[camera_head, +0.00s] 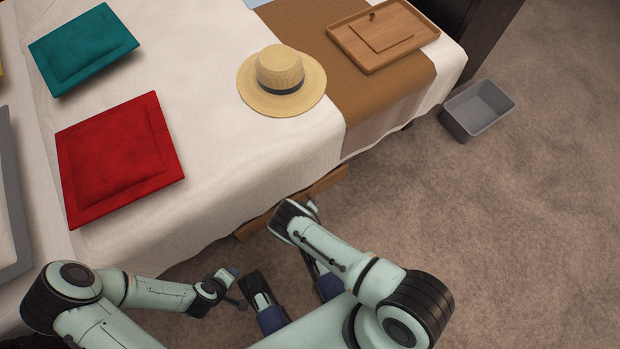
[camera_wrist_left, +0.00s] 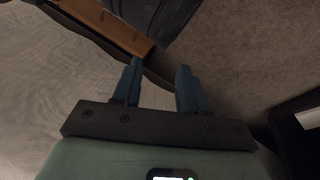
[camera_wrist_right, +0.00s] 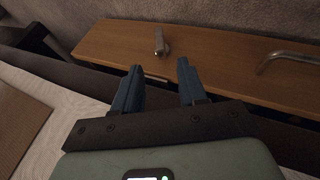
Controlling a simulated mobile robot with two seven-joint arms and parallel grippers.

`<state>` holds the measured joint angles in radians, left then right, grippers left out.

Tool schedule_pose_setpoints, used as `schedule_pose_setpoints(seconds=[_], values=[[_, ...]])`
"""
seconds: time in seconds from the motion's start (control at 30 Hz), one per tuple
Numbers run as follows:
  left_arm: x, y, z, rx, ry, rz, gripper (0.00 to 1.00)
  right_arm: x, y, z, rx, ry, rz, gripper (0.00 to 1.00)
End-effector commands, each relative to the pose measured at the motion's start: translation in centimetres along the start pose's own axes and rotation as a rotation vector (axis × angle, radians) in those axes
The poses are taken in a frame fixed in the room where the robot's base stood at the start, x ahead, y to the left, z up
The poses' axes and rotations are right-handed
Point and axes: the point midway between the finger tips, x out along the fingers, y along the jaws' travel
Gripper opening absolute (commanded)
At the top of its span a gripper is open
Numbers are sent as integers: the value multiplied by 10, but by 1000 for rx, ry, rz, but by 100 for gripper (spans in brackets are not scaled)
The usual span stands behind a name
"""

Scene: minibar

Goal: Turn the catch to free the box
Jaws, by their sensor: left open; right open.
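The box shows a wooden front (camera_wrist_right: 220,63) below the bed edge in the right wrist view. A small metal catch (camera_wrist_right: 161,43) sits near its upper edge, and a bent metal handle (camera_wrist_right: 290,57) is to the right. In the head view a strip of the wood (camera_head: 328,186) shows beside the bed. My right gripper (camera_wrist_right: 160,82) is open and empty; its fingers point at the wooden front, just below the catch in the picture. My left gripper (camera_wrist_left: 158,75) is open and empty, with part of the wood (camera_wrist_left: 105,25) beyond it.
The bed (camera_head: 215,150) carries a red cushion (camera_head: 120,160), a teal cushion (camera_head: 84,48), a straw hat (camera_head: 281,80) and a wooden tray (camera_head: 360,58) on a brown runner (camera_head: 375,105). A grey bin (camera_head: 477,109) stands on the carpet.

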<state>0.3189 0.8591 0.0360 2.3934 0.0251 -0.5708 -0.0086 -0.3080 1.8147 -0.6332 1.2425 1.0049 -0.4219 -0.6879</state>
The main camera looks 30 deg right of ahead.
Motion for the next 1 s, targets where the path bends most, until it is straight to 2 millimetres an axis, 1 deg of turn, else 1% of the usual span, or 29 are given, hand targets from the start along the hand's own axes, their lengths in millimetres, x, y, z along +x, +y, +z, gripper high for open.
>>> schedule_pose_setpoints(seconds=[0.03, 0.17, 0.4, 0.5, 0.7, 1.0], values=[[12, -4, -8, -3, 23, -3, 43, 17, -2, 4, -1, -1, 0, 42], [29, -14, -18, -12, 52, -16, 43, 46, -3, 3, 0, -1, 0, 42], [50, -41, 18, -41, -61, -64, 43, 76, -2, 2, 0, -1, 0, 42], [55, -49, 29, -51, -97, -79, 43, 84, -1, 2, -1, -1, 0, 42], [60, -58, 40, -63, -135, -96, 43, 92, -1, 1, -3, -1, -1, 42], [60, -59, 42, -65, -142, -99, 43, 93, 0, 1, -2, -1, 0, 42]])
